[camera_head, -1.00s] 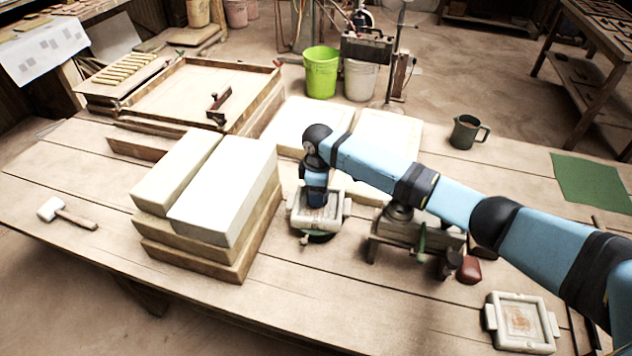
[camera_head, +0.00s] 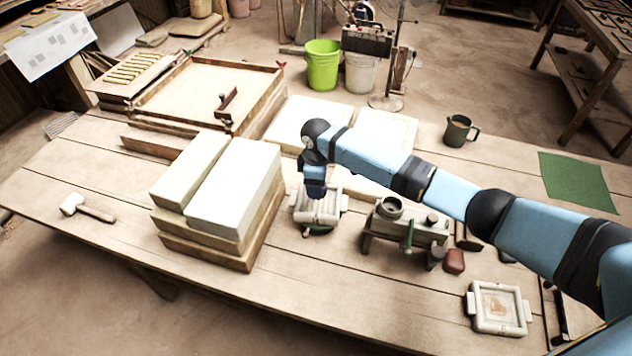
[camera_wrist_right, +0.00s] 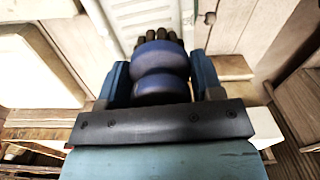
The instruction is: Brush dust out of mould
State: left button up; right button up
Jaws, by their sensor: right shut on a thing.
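The mould (camera_head: 326,211) is a pale rectangular frame with side lugs on a dark green round base, in the middle of the table. Its ribbed inside (camera_wrist_right: 143,14) shows at the top of the right wrist view. My right gripper (camera_head: 314,186) is over the back left part of the mould. It is shut on a brush with a rounded blue handle (camera_wrist_right: 160,70) and dark bristles (camera_wrist_right: 160,40). The bristles point at the mould; whether they touch it I cannot tell. My left gripper is out of view.
Stacked pale blocks (camera_head: 235,190) stand close left of the mould. A grey press-like device (camera_head: 405,225) stands close right. A second pale mould (camera_head: 498,308) lies at the front right. A mallet (camera_head: 88,208), a mug (camera_head: 459,131) and a green mat (camera_head: 578,182) lie farther out.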

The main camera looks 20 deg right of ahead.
pick_arm(q)
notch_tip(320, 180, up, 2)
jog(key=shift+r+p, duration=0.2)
jog(key=shift+p, duration=0.4)
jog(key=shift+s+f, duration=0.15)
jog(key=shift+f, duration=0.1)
